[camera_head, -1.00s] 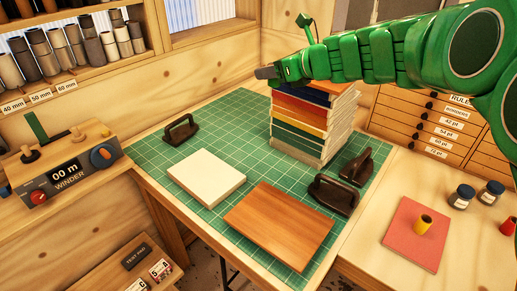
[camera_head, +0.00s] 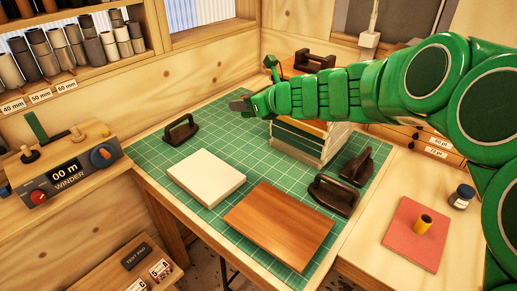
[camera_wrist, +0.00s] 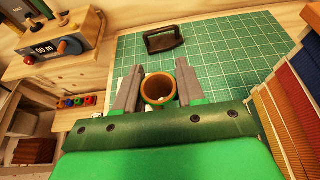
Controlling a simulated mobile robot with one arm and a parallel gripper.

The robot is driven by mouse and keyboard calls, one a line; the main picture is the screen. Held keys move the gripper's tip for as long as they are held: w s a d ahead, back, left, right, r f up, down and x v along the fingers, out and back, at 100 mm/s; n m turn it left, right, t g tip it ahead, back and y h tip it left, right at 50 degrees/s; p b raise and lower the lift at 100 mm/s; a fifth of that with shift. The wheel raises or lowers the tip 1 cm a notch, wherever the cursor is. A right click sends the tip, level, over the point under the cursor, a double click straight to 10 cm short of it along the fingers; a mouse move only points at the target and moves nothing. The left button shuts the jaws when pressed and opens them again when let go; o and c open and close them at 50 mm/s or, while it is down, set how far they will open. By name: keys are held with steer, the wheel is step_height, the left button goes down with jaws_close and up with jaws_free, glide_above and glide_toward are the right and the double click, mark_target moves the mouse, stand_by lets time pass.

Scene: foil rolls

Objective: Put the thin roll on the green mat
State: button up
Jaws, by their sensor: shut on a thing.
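My gripper (camera_head: 240,104) is above the far part of the green mat (camera_head: 222,130), left of the book stack. In the wrist view its two grey fingers (camera_wrist: 158,92) are shut on an orange-brown hollow roll (camera_wrist: 147,89), seen end-on with its open bore facing the camera. The roll is held above the mat; the exact height is hard to tell. In the head view the roll is mostly hidden by the gripper.
On the green mat are a cream block (camera_head: 206,176), a wooden board (camera_head: 280,227), dark handled weights (camera_head: 181,131) and the book stack (camera_head: 300,143), partly behind my arm. The winder (camera_head: 65,170) stands at the left. Bare mat lies between the left weight and the stack.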

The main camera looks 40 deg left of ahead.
step_height(320, 180, down, 9)
glide_above(239, 147)
steer(key=f, duration=0.8)
steer(key=shift+s+d+f, duration=0.2)
steer(key=shift+d+f, duration=0.15)
steer(key=shift+w+a+f, duration=0.25)
steer(key=shift+a+f, duration=0.2)
steer(key=shift+f, duration=1.7)
steer(key=shift+f, duration=0.1)
steer(key=o, duration=1)
